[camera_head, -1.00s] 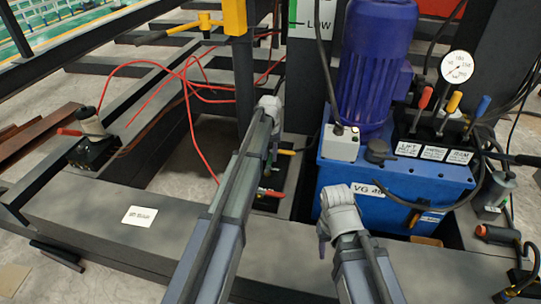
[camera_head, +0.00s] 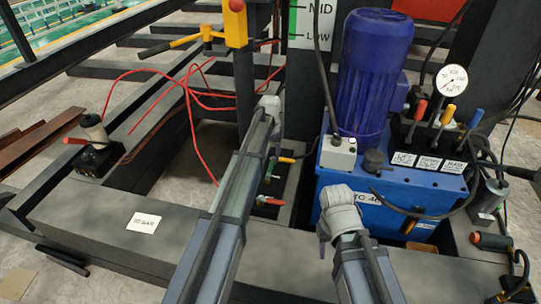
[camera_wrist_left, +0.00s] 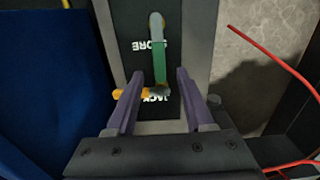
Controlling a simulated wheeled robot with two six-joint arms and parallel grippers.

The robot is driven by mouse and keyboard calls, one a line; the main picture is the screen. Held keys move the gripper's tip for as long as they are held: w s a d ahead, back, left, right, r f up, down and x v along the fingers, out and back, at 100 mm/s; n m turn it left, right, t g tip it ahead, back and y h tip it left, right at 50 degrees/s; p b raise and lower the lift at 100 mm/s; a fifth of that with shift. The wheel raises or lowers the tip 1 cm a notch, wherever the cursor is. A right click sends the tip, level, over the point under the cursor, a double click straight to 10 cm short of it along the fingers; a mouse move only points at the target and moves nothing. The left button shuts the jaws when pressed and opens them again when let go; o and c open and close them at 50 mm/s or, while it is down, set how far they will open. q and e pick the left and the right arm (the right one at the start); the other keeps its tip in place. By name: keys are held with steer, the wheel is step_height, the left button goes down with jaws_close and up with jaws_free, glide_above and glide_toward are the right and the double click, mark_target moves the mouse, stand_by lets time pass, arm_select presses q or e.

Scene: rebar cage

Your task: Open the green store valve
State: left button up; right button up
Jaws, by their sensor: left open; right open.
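The green store valve lever (camera_wrist_left: 159,60) stands out in the left wrist view, on a dark plate (camera_wrist_left: 133,22) where the word STORE shows upside down. Its grey end is at the top of that view. My left gripper (camera_wrist_left: 160,74) is open. Its two fingertips appear either side of the lever's lower part, and no grip shows. A yellow-orange part (camera_wrist_left: 118,94) lies beside the word JACK, partly behind the left finger. In the head view, the green lever (camera_head: 271,168) is small and partly hidden by my left arm.
A blue hydraulic unit (camera_head: 330,178) with a motor (camera_head: 375,75) stands right of the valves. Red hoses (camera_head: 195,130) cross on the left. A dark beam (camera_head: 100,215) runs across the front.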

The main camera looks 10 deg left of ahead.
mark_target(271, 167)
arm_select(q)
step_height(271, 167, up, 4)
steer(key=shift+f+p, duration=0.25)
steer(key=shift+p, duration=0.95)
arm_select(e)
step_height(271, 167, up, 4)
steer(key=shift+f, duration=0.25)
